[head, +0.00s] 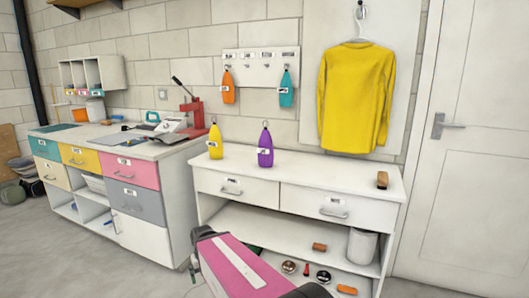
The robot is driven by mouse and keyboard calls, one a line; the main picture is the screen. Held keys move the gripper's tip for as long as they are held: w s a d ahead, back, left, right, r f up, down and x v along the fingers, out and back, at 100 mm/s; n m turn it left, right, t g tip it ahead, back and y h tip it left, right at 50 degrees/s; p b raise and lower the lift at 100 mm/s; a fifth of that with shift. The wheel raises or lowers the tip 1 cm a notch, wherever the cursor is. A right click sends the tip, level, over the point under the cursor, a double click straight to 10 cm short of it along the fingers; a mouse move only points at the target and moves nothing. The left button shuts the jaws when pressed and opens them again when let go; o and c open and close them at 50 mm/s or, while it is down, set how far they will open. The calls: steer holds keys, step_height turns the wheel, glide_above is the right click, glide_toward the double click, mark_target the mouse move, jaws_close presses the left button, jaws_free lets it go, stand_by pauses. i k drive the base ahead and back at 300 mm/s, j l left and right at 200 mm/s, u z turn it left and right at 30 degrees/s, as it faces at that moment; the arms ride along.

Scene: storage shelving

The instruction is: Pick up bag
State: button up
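Several small bag-like pouches with white tags are in the head view. A yellow pouch (215,144) and a purple pouch (265,150) stand upright on the white cabinet top, each with a ring at its top. An orange pouch (228,91) and a teal pouch (286,92) hang from a white hook board (261,67) on the wall. I cannot tell which one is the bag meant. A pink link of my arm shows at the bottom, below the cabinet top and apart from the pouches. My gripper is not in view.
The white cabinet (297,171) has two drawers and open shelves with a white bin (362,245) and small items. A brown brush-like object (382,180) lies on its right end. A yellow sweater (354,98) hangs above. A cluttered counter (115,145) stands left, a door (473,150) right.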

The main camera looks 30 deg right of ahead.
mark_target(266, 151)
steer(key=k+l, duration=0.1)
steer(key=l, duration=0.3)
steer(key=k+l, duration=0.15)
steer(key=l, duration=0.2)
steer(key=k+l+u, duration=0.1)
steer(key=l, duration=0.3)
steer(key=k+l, duration=0.1)
steer(key=l, duration=0.25)
